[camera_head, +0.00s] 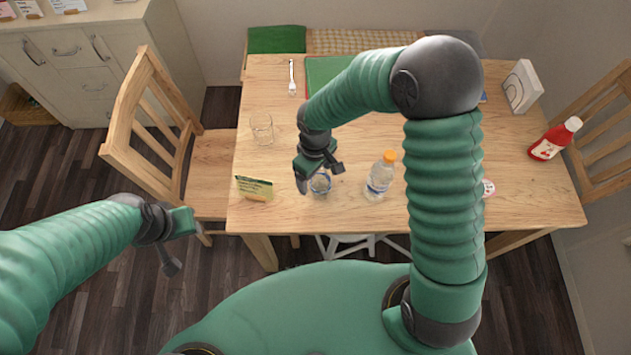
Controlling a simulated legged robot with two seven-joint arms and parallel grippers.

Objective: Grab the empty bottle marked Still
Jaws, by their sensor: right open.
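A clear bottle with an orange cap (381,175) stands upright on the wooden table, right of my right gripper. A second clear item with a bluish band (320,184) is at the tips of my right gripper and partly hidden by it; I cannot tell whether it is a bottle or a glass. No marking is readable on either. My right gripper (319,177) is open, with its fingers on either side of the second item; contact cannot be told. My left gripper (180,245) is open and empty, off the table's left side near the chair.
On the table (330,215) are an empty glass (262,128), a small green-and-yellow sign (254,188), a fork (292,78), a red bottle (554,139) and a white holder (522,87). Wooden chairs stand left (160,140) and right.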

